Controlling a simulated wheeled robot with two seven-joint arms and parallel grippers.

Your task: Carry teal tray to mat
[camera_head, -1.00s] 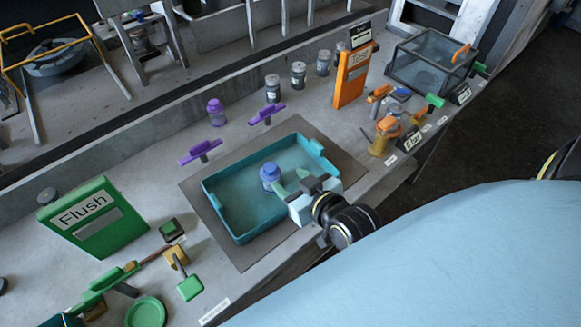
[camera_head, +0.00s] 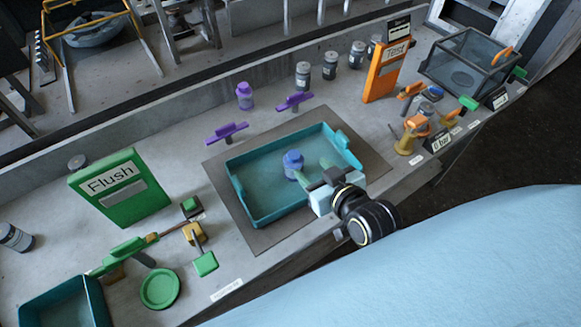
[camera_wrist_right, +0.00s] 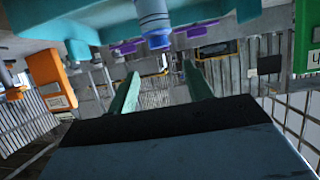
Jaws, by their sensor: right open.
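A teal tray (camera_head: 268,215) lies on a dark grey mat (camera_head: 258,238) in the head view. A second teal tray (camera_head: 38,304) is partly cut off at the lower left, so two trays show. A blue-capped piece (camera_head: 293,160) is inside the tray on the mat. My right gripper (camera_head: 313,171) is open at this tray's near right side, its green fingers pointing at the blue piece. In the right wrist view the open fingers (camera_wrist_right: 163,80) hold nothing; the tray (camera_wrist_right: 80,22) and the blue piece (camera_wrist_right: 158,40) show beyond them. My left gripper is out of view.
A green Flush panel (camera_head: 120,190) and an orange Test panel (camera_head: 384,75) stand on the bench. Purple handles (camera_head: 226,132) lie behind the mat. Green tools and a green disc (camera_head: 160,289) are between the trays. A clear box (camera_head: 465,65) stands far right.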

